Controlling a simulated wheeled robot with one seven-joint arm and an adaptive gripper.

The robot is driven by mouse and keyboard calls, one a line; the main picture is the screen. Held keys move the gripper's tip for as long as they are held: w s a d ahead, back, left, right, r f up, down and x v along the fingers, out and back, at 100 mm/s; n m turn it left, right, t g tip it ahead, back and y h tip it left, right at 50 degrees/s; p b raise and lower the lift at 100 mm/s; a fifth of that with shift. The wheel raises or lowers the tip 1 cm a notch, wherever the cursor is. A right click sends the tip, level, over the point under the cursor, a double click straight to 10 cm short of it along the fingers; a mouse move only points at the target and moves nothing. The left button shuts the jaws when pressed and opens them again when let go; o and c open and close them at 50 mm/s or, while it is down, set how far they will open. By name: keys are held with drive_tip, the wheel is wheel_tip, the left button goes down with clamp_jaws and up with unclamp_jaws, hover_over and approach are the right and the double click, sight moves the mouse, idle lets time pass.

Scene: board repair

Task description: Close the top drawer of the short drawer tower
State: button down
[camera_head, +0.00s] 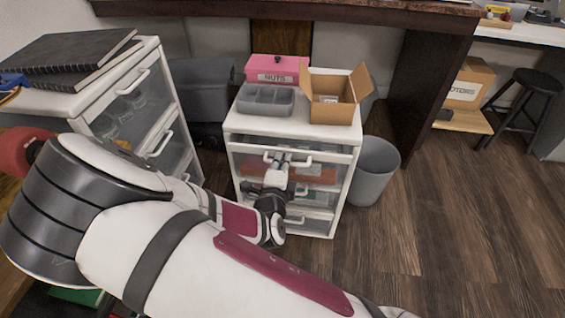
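The short drawer tower (242,123) is the white unit in the middle of the head view, with several see-through drawers. Its top drawer (330,158) has a white handle (304,161). Whether this drawer stands out a little or is flush is hard to tell from here. My gripper (283,160) is in front of the top drawer, with its fingertips at the middle of the handle. The fingers look close together, but whether they are shut or touch the handle cannot be made out. My arm and wrist hide part of the lower drawers.
On the tower stand a grey bin (264,100), an open cardboard box (333,110) and a pink box (276,69). A taller white drawer unit (152,60) with dark binders (70,50) stands at left. A grey waste bin (376,170) is right of the tower. The wooden floor at right is clear.

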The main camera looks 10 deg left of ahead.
sight(285, 151)
drive_tip(key=shift+r+p+x, duration=0.25)
drive_tip(key=shift+p+x, duration=0.2)
drive_tip(key=shift+x, duration=0.65)
drive_tip(key=shift+r+p+x, duration=0.2)
drive_tip(key=shift+p+x, duration=0.25)
drive_tip(key=shift+x, duration=0.65)
drive_tip(key=shift+w, duration=0.15)
drive_tip(key=c, duration=2)
unclamp_jaws()
drive_tip(key=shift+o, duration=0.2)
drive_tip(key=v, duration=1.2)
